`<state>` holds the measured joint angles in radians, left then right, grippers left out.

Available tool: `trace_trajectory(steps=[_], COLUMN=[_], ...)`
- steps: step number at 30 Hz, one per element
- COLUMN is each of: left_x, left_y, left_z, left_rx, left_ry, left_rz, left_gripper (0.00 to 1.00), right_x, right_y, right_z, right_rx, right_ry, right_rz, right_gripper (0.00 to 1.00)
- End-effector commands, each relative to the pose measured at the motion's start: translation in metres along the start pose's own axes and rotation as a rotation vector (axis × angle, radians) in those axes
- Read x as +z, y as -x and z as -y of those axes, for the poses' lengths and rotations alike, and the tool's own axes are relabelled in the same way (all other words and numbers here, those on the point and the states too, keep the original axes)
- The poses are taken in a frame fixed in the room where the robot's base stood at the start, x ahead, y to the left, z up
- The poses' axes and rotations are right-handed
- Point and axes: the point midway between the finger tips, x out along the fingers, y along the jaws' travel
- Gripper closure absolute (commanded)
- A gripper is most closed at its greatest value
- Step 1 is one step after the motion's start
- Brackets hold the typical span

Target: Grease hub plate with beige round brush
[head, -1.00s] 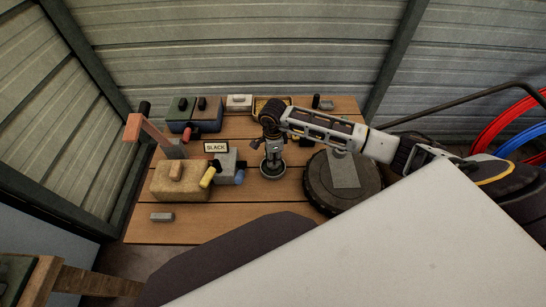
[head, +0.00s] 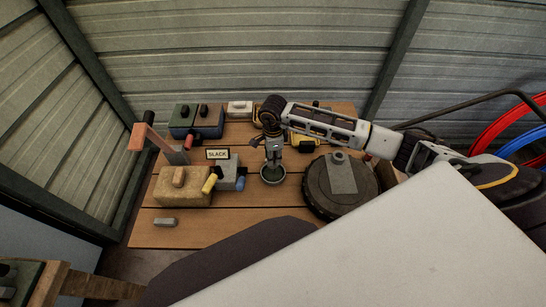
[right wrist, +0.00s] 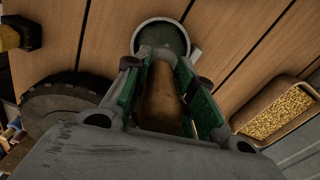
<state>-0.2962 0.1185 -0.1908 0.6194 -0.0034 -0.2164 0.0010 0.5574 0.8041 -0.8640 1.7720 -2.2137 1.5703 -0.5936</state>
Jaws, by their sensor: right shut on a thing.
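My right gripper (head: 273,160) points down above a small round tin (head: 272,175). In the right wrist view its green-padded fingers (right wrist: 162,66) are shut on a brown rounded brush handle (right wrist: 161,95). The brush end is hidden, and I cannot tell whether it touches the contents of the tin, which also shows in the right wrist view (right wrist: 160,40). The grey hub plate (head: 343,178) lies on a dark round wheel (head: 316,197) to the right of the tin, apart from the gripper. My left gripper is out of view.
A blue-green box (head: 190,121) and a white box (head: 239,107) stand at the back. The table's front strip (head: 215,230) is mostly clear.

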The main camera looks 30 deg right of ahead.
Motion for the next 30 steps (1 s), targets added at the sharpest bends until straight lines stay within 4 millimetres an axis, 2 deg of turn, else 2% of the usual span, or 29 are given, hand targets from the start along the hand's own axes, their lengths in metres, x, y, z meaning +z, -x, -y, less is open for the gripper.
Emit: trace_trajectory(steps=[10,18,30], left_x=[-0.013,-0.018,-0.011], left_y=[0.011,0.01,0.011], left_z=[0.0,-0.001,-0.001], left_rx=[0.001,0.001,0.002], left_ry=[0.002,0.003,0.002], left_rz=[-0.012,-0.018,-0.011], left_gripper=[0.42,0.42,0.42], right_x=[0.0,0.0,-0.001], right_y=[0.021,0.021,0.02], right_z=[0.001,0.0,-0.001], right_rx=[-0.002,-0.001,0.001], right_ry=[0.0,0.0,0.0], right_rz=[-0.001,-0.001,-0.001], right_gripper=[1.0,1.0,1.0])
